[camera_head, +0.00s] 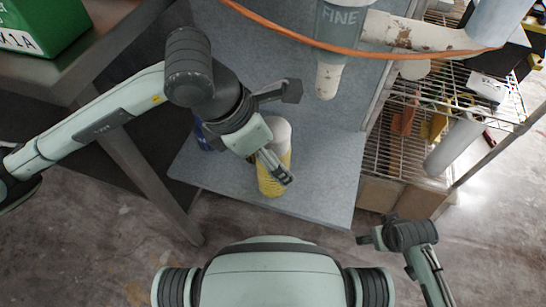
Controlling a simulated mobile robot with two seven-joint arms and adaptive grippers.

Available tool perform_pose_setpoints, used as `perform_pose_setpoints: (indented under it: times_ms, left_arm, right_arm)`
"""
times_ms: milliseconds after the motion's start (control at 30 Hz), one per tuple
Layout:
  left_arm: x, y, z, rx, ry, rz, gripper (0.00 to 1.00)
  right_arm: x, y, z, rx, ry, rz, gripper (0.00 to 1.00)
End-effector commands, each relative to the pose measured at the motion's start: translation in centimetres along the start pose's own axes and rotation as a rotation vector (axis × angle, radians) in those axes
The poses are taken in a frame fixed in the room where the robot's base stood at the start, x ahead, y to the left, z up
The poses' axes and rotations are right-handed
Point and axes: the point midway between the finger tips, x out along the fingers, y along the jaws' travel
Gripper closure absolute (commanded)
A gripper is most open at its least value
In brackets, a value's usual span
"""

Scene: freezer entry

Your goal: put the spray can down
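A yellow can with a white upper part (276,185), which looks like the spray can, stands on the blue-grey board (325,185) near its front edge. My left gripper (287,132) is at the can with its two fingers spread wide. One dark finger is beyond the can's white top, and the other crosses in front of its yellow side. I cannot tell whether either finger touches the can. My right gripper (368,238) is low at the right, away from the can, mostly hidden by its own wrist; its opening does not show clearly.
A blue item (208,138) is partly hidden behind my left wrist. A worn white pipe (420,33), a grey fitting marked FINE (340,30) and an orange cable (290,33) are at the top. A wire shelf (400,140) is right; a metal table (65,75) with a green box (45,22) is left.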

Motion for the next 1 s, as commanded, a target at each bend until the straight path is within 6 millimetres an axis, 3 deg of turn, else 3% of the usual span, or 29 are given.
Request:
perform_pose_setpoints:
  times_ms: [267, 800, 833, 867, 1000]
  left_arm:
    - [0.44, -0.02, 0.01, 0.001, -0.001, 0.0, 0.25]
    - [0.4, -0.01, 0.01, 0.001, 0.0, 0.0, 0.91]
    - [0.35, 0.0, 0.07, 0.001, -0.002, 0.001, 0.91]
    - [0.35, 0.0, 0.07, 0.001, -0.002, 0.001, 0.97]
    - [0.35, 0.01, 0.07, 0.001, -0.002, 0.001, 0.97]
  right_arm:
    - [0.08, -0.01, 0.02, 0.0, 0.0, 0.0, 0.29]
    - [0.07, -0.01, 0.03, 0.0, -0.001, 0.0, 0.29]
    - [0.06, -0.01, 0.03, 0.0, -0.001, 0.0, 0.29]
    - [0.06, -0.01, 0.03, 0.0, -0.001, 0.0, 0.29]
    - [0.05, -0.02, 0.03, 0.0, -0.001, 0.0, 0.29]
